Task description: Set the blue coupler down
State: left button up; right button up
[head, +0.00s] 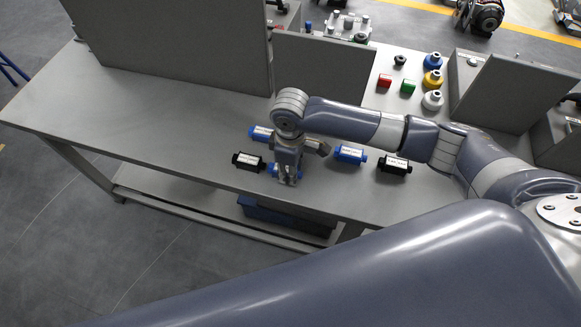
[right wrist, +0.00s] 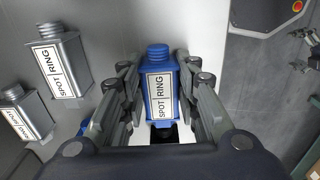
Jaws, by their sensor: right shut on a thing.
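My right gripper (head: 287,178) points down over the front part of the grey table. In the right wrist view the blue coupler (right wrist: 160,88), with a white "SPOT RING" label, sits between the two fingers (right wrist: 160,100). Whether its underside touches the table is hidden. Another blue coupler (head: 260,133) lies behind the gripper, and one more blue coupler (head: 350,154) lies to its right. My left gripper is out of view.
A black coupler (head: 247,161) lies left of the gripper and another black coupler (head: 395,166) lies to the right. Grey upright panels (head: 323,70) stand behind.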

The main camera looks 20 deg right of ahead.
jog(key=o, duration=1.1)
jog(key=shift+f, duration=0.1)
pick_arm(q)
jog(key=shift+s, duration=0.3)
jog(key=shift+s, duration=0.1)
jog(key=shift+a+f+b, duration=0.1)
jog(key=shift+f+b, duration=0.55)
pick_arm(e)
notch_tip(320, 180, up, 12)
jog(key=shift+r, duration=0.15)
